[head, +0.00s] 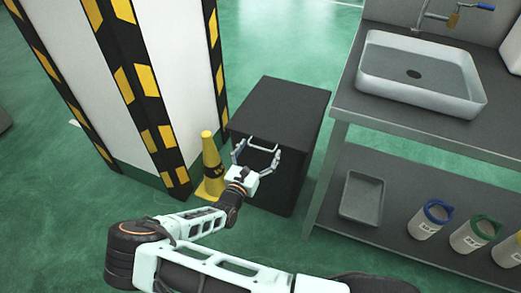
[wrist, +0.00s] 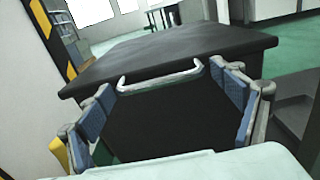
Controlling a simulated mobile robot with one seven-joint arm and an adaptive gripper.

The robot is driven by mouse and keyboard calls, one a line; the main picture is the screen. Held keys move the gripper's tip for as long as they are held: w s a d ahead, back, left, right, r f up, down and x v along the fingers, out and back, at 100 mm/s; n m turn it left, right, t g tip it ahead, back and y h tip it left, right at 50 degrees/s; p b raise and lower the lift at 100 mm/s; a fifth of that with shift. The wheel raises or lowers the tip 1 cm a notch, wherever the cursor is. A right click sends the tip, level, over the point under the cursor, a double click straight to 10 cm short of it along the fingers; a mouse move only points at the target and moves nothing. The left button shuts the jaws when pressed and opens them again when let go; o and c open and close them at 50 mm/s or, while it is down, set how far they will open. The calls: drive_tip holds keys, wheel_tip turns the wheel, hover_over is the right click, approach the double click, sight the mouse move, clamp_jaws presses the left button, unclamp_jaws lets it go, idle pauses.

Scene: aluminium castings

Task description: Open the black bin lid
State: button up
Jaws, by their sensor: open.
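The black bin (head: 290,120) stands on the green floor between the striped pillar and the sink bench. Its flat lid (head: 283,103) looks shut. A pale bar handle (head: 264,146) shows at the upper front of the bin; in the wrist view the handle (wrist: 160,78) runs across just below the lid's (wrist: 170,52) front edge. My gripper (head: 256,158) is at the bin's front. In the wrist view its blue-padded fingers (wrist: 168,88) are spread wide, one near each end of the handle. I cannot tell whether they touch it.
A yellow cone (head: 211,160) stands close to the left of the bin, beside the striped pillar (head: 140,90). To the right is a bench with a sink (head: 420,75); its lower shelf holds a grey tray (head: 362,197) and several lidded containers (head: 430,219).

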drive_tip(key=shift+w+d, duration=0.1)
drive_tip(key=shift+w, duration=0.2)
